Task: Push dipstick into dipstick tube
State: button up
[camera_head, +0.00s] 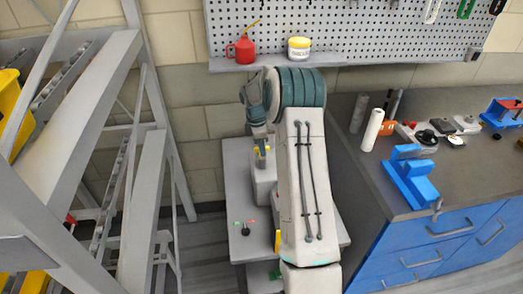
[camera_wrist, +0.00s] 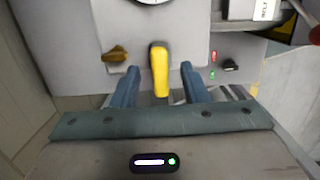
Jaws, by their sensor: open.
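A yellow handle (camera_wrist: 160,68), which looks like the dipstick's grip, stands upright in the wrist view against a pale machine body (camera_wrist: 95,35). The two blue-grey fingers of my gripper (camera_wrist: 160,72) are apart, one on each side of the handle, with a gap showing at both sides. The dipstick's rod and the tube mouth cannot be made out. In the head view my arm reaches over the pale machine (camera_head: 240,165), and small yellow parts show near the gripper end.
A brass-coloured knob (camera_wrist: 116,54) sits left of the handle, and a black knob (camera_wrist: 230,66) with red and green marks sits right. In the head view a shelf holds a red oil can (camera_head: 241,50) and a tub (camera_head: 299,48). A workbench (camera_head: 350,165) stands right, a metal frame (camera_head: 150,190) left.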

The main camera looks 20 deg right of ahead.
notch_tip(320, 180, up, 12)
jog(key=a+b, duration=0.1)
jog(key=shift+w+a+f, duration=0.2)
jog(key=shift+f, duration=0.05)
